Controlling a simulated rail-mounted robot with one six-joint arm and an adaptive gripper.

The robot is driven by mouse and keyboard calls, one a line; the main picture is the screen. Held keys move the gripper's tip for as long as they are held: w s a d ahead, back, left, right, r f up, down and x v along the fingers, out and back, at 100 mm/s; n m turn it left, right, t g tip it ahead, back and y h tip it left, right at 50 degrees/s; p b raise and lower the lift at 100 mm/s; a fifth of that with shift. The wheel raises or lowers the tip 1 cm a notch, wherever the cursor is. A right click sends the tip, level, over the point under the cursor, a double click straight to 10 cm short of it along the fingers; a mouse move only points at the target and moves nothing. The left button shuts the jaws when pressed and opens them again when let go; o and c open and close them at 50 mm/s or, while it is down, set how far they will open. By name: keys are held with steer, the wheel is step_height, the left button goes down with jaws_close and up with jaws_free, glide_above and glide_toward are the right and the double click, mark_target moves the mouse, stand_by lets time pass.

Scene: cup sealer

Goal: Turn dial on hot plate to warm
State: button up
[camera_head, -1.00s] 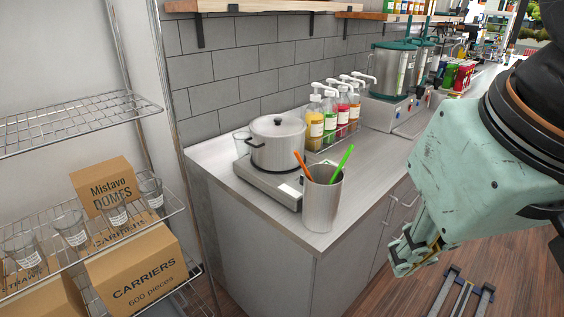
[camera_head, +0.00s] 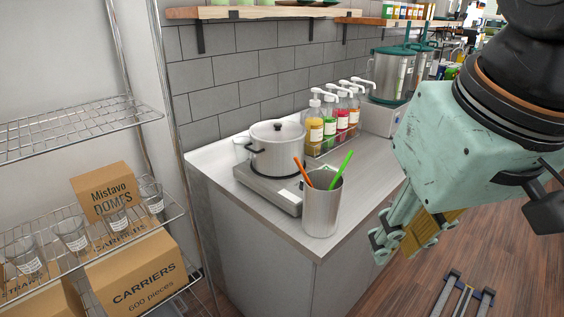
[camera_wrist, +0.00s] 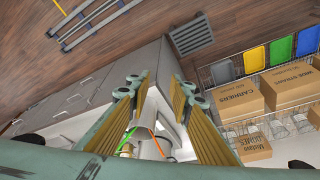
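The hot plate (camera_head: 268,191) is a flat grey unit at the near left end of the counter, with a lidded metal pot (camera_head: 276,150) on top. Its dial cannot be made out; the metal cup (camera_head: 322,207) with an orange and a green utensil stands in front of its right side. My gripper (camera_head: 402,245) is to the right of the counter, off its front edge and apart from the hot plate. In the wrist view my gripper (camera_wrist: 160,95) has its two fingers spread with a gap between them, and the cup (camera_wrist: 150,148) shows beyond them.
Syrup pump bottles (camera_head: 331,124) stand against the tiled wall behind the hot plate. A wire rack (camera_head: 95,240) with boxes and glasses stands to the left. A wooden shelf (camera_head: 265,12) hangs above. Counter space (camera_head: 372,170) right of the cup is clear.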

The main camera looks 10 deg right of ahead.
steer(key=w+r+n+g+p, duration=0.15)
steer(key=w+p, duration=0.25)
steer(key=w, duration=1.1)
steer(key=w+r+n+g+p, duration=0.1)
steer(key=w+r+n+p, duration=0.2)
steer(key=w, duration=1.2)
steer(key=w+f+n+p, duration=0.1)
steer(key=w+f+p, duration=0.3)
steer(key=w+f, duration=0.4)
steer(key=w+f+n+g+p, duration=0.1)
steer(key=w+f+p, duration=0.3)
steer(key=w, duration=1.3)
step_height(320, 180, down, 4)
steer(key=shift+r+p, duration=0.1)
steer(key=shift+p, duration=0.25)
steer(key=shift+n, duration=0.25)
steer(key=shift+f+p, duration=0.9)
steer(key=shift+f, duration=6.05)
steer(key=shift+c, duration=0.3)
